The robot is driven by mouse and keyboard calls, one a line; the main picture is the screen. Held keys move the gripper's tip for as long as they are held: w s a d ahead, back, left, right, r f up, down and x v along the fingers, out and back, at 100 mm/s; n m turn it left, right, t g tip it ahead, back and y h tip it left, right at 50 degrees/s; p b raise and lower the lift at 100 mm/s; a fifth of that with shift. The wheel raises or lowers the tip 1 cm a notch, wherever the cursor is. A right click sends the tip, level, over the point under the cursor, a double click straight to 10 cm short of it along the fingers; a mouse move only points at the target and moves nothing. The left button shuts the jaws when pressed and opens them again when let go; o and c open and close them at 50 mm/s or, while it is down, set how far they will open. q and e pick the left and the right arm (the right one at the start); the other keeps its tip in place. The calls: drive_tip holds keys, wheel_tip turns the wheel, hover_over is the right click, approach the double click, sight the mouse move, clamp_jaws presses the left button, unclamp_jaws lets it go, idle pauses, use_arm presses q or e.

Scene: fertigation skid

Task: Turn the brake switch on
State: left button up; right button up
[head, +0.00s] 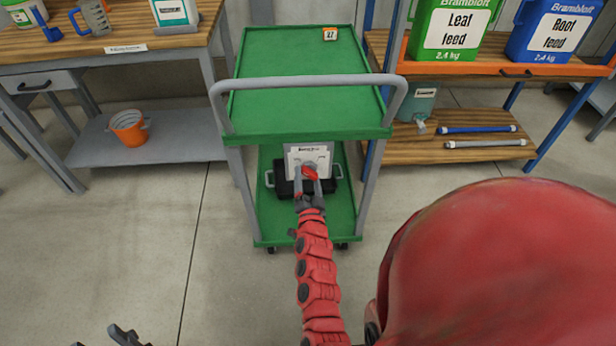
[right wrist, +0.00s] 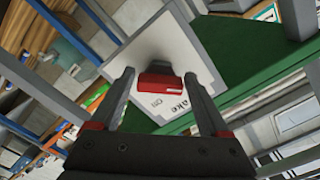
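The brake switch (head: 309,172) is a red handle on a pale labelled plate (head: 322,155) on the near side of the green cart, below the top tray. In the right wrist view the red handle (right wrist: 161,82) sits on the tilted plate (right wrist: 180,45), with part of a printed label showing below it. My right gripper (head: 308,187) is at the plate. In the right wrist view its fingers (right wrist: 160,92) are apart, one on each side of the handle, with gaps between. My left gripper (head: 125,336) shows only in part at the bottom left, far from the cart.
The green cart (head: 300,105) has a grey push handle (head: 310,82) above the plate and a black box (head: 284,188) on its lower shelf. A workbench (head: 110,42) stands left with an orange bucket (head: 129,126) underneath. Shelving (head: 470,68) stands right. The floor in front is clear.

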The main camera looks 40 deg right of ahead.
drive_tip(key=shift+o, duration=1.2)
drive_tip(key=p+v, duration=0.3)
drive_tip(key=v, duration=1.4)
drive_tip(key=shift+s+a, duration=0.15)
drive_tip(key=shift+a, duration=0.05)
